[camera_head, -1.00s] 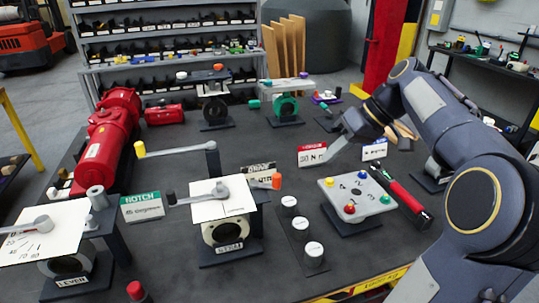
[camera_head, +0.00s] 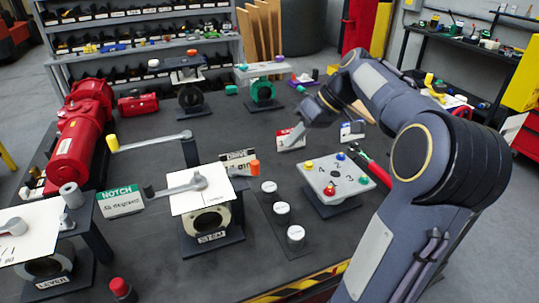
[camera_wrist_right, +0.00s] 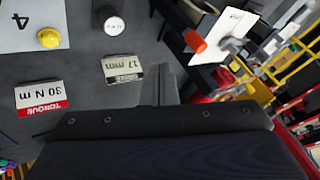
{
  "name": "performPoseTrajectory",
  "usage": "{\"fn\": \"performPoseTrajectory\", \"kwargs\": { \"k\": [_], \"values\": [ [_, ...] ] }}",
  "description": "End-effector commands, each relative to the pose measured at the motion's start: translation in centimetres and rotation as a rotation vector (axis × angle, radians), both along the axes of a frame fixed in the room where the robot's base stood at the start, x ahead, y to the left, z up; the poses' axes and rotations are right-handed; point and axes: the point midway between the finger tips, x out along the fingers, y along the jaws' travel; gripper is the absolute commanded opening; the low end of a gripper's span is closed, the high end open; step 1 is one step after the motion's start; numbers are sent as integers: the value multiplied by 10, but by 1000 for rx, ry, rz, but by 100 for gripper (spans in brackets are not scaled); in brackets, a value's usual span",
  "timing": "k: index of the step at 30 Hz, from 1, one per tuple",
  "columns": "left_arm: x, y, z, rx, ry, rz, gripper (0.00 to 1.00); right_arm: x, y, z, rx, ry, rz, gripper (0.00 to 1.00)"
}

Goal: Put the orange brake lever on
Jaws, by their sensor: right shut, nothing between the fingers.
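A short lever with an orange knob (camera_head: 255,167) stands at the right of the valve marked STEM (camera_head: 210,222). The orange knob also shows in the wrist view at upper right (camera_wrist_right: 195,42), beside a white plate (camera_wrist_right: 229,34). My left gripper is out of view.
A white plate with coloured knobs (camera_head: 320,174) sits right of several white-topped cylinders (camera_head: 282,209). A 17 mm card (camera_wrist_right: 123,69) lies left of my fingers. A long grey lever with a yellow end (camera_head: 112,143) is at left.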

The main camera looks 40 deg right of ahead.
Motion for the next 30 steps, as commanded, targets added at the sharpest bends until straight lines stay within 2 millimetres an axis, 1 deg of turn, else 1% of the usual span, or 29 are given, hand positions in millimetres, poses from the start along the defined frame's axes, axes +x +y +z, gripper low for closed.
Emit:
{"fn": "performPoseTrajectory", "kwargs": {
  "k": [1, 6, 9, 12, 15, 20, 30],
  "values": [
    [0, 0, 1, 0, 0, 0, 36, 5, 6, -9, 3, 3, 3, 0],
    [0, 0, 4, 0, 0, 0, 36, 18, 22, -37, 1, 3, 2, 0],
    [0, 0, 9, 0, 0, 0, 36, 19, 39, -34, 0, -1, 4, 0],
    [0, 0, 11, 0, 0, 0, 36, 19, 51, -34, 1, -1, 2, 0],
    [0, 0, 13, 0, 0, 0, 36, 20, 57, -35, 0, 0, 1, 0],
    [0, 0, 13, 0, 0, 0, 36, 20, 61, -36, 0, 0, 0, 0],
    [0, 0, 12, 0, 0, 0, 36, 19, 61, -36, 0, -1, -5, 0]
  ]
}}
